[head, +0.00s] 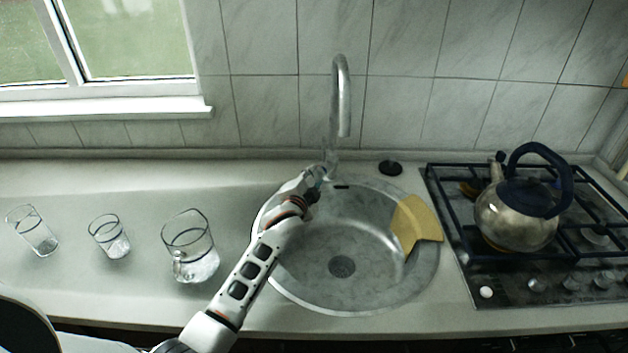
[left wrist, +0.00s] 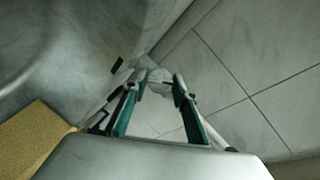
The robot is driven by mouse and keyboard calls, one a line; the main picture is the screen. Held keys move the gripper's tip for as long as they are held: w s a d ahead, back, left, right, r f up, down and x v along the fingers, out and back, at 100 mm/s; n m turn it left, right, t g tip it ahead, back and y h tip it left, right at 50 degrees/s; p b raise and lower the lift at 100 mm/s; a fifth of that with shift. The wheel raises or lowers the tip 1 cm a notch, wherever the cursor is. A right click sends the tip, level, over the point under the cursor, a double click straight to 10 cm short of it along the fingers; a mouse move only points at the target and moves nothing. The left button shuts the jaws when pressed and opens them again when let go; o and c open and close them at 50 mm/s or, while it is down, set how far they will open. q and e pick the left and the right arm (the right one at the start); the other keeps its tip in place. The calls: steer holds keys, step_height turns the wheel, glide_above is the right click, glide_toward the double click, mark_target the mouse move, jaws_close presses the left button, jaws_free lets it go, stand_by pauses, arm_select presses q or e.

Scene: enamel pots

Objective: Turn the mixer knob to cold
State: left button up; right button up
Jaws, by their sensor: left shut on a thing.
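The mixer tap (head: 342,95) stands behind the sink, its tall spout curving over at the top. My left gripper (head: 321,178) reaches across the sink's left side to the base of the tap. In the left wrist view its two teal-sided fingers (left wrist: 160,86) are closed in on the pale metal mixer knob (left wrist: 159,75), one on each side. In the head view the knob is mostly hidden by the gripper, and I cannot tell its exact angle. My right gripper is not in view.
The round metal sink (head: 375,275) has a yellow cloth (head: 415,222) over its right edge. A black plug (head: 390,168) lies behind it. Three glasses (head: 190,248) stand to the left. A kettle (head: 515,215) sits on the hob (head: 475,285) at right.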

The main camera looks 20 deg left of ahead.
arm_select(q)
steer(key=shift+f+m+b, duration=0.2)
steer(key=shift+m+b, duration=0.2)
steer(key=shift+m+t+y+b, duration=0.3)
steer(key=shift+m+t+b, duration=0.2)
steer(key=shift+m+b, duration=0.3)
steer(key=shift+r, duration=0.15)
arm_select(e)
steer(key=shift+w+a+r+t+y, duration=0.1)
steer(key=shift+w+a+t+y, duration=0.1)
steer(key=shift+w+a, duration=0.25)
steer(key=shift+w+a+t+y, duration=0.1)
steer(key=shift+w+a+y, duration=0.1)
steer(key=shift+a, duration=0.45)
arm_select(q)
steer(key=o, duration=1.1)
steer(key=shift+c, duration=0.2)
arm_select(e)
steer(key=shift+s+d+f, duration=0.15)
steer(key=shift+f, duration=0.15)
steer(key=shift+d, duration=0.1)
arm_select(q)
steer(key=shift+s, duration=0.15)
